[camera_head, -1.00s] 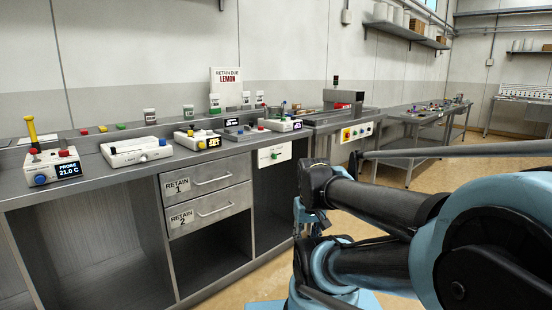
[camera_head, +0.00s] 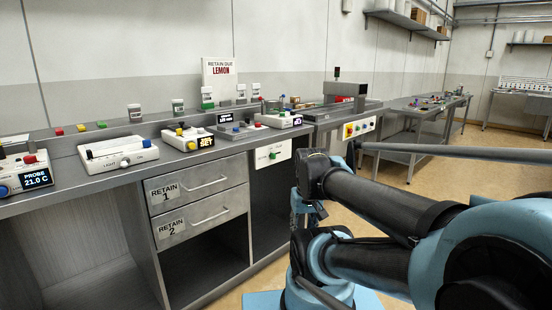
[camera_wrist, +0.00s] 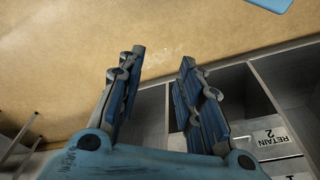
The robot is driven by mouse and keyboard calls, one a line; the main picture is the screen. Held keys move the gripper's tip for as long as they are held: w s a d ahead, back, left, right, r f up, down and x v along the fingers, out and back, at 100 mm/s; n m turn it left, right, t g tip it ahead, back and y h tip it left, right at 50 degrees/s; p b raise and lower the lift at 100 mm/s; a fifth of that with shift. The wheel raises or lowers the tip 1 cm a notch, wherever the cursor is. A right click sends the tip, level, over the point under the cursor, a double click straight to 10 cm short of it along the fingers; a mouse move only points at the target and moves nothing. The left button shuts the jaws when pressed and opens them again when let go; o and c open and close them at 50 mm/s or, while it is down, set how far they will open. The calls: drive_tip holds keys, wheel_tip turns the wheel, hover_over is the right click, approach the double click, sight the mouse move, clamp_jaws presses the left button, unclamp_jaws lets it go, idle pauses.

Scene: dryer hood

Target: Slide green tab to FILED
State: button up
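No FILED label is readable. A white panel (camera_head: 272,155) on the bench front also has a small green part; its lettering is too small to read. My gripper (camera_wrist: 162,55) is open and empty in the wrist view, its two fingers apart above the tan floor. It is away from the tabs, near the open lower bays and the RETAIN 2 drawer (camera_wrist: 272,137).
The bench top holds a PROBE box (camera_head: 27,172), a white slider box (camera_head: 118,152), a SET box (camera_head: 188,138) and more devices. RETAIN drawers (camera_head: 198,184) are below.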

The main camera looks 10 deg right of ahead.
sight(275, 155)
drive_tip(key=w+a+r+m+t+y, duration=0.1)
drive_tip(key=w+a+r+m+y, duration=0.15)
drive_tip(key=w+m, duration=0.4)
drive_tip(key=w+a+r+m+t+y, duration=0.1)
drive_tip(key=w+r+m+t+y, duration=0.15)
drive_tip(key=w, duration=0.75)
drive_tip(key=w+a+r+m+t+y, duration=0.1)
drive_tip(key=w+a+m+y, duration=0.15)
drive_tip(key=w+m, duration=0.45)
drive_tip(key=w+d+f+m+t+y, duration=0.1)
drive_tip(key=w+d+m+t+y, duration=0.2)
drive_tip(key=w+d+m+t, duration=0.9)
drive_tip(key=w+a+g, duration=0.1)
drive_tip(key=w+a, duration=0.1)
drive_tip(key=w, duration=0.5)
drive_tip(key=w+a+g, duration=0.1)
drive_tip(key=w+a, duration=0.1)
drive_tip(key=w, duration=0.5)
drive_tip(key=w+a+m+g, duration=0.1)
drive_tip(key=w+a+g, duration=0.1)
drive_tip(key=w, duration=0.5)
drive_tip(key=shift+a+f, duration=0.15)
drive_tip(key=shift+a, duration=0.1)
clamp_jaws()
